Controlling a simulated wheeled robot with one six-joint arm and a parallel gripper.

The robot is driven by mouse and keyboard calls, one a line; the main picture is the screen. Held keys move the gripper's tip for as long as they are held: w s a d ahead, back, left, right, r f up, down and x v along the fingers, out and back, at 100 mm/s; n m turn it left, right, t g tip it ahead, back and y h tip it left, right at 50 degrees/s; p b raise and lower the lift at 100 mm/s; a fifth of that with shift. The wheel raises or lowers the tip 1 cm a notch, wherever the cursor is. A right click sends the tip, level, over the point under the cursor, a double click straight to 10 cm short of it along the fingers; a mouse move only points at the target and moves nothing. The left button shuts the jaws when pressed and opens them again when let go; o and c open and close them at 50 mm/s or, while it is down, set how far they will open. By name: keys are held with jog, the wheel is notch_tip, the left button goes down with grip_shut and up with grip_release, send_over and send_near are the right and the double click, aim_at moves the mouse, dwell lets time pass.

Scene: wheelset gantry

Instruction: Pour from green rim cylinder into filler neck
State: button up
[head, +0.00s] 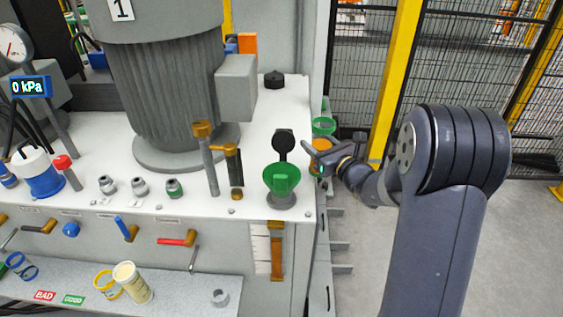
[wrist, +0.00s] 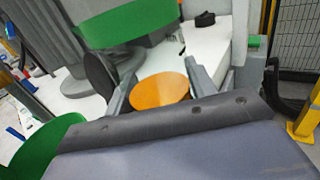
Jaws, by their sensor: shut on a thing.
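The green rim cylinder (head: 323,125) is clear-walled and looks nearly upright, with an orange patch inside that appears to be liquid. My gripper (head: 318,150) is shut on it, just right of the funnel and near the bench's right edge. In the wrist view its green rim (wrist: 125,27) is at the top, and the orange surface (wrist: 160,91) shows between my fingers (wrist: 160,85). The filler neck (head: 283,200) carries a green funnel (head: 283,180); its black lid (head: 283,141) stands open behind. The funnel also shows at the wrist view's lower left (wrist: 45,148). Cylinder and funnel look apart.
A grey ribbed motor (head: 160,90) stands left of the neck. Brass-topped fittings (head: 203,130) rise between them. A sight gauge (head: 277,250) is on the front face below. A yellow post (head: 395,75) and mesh fence are behind.

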aim_at(320, 131)
jog(key=r, duration=0.1)
jog(key=r+n+p, duration=0.1)
jog(key=r, duration=0.1)
jog(key=r+n+p, duration=0.1)
jog(key=r, duration=0.1)
jog(key=shift+s+a+r, duration=0.15)
jog(key=shift+s+a, duration=0.05)
jog(key=shift+s, duration=0.05)
jog(key=shift+a+f+n+b, duration=0.1)
jog(key=shift+f+n+b, duration=0.2)
jog(key=shift+b, duration=0.2)
jog(key=shift+s+a+r+n+t+y+b, duration=0.1)
jog(key=shift+s+a+r+n+y+b, duration=0.25)
jog(key=shift+n, duration=0.9)
jog(key=shift+s+a+r+n+t+y+b, duration=0.15)
jog(key=shift+r+n, duration=0.4)
jog(key=shift+n, duration=0.65)
jog(key=shift+s+a+r+n+t+y+b, duration=0.1)
jog(key=shift+s+a+r+n+y+b, duration=0.3)
jog(key=shift+n, duration=0.85)
jog(key=shift+w+d+f+n, duration=0.1)
jog(key=shift+n, duration=0.75)
jog(key=shift+w+d+f+n, duration=0.1)
jog(key=shift+n, duration=0.75)
jog(key=shift+a+r+n+y, duration=0.1)
jog(key=shift+r+n+y, duration=0.35)
jog(key=shift+n, duration=0.25)
dwell(0.7)
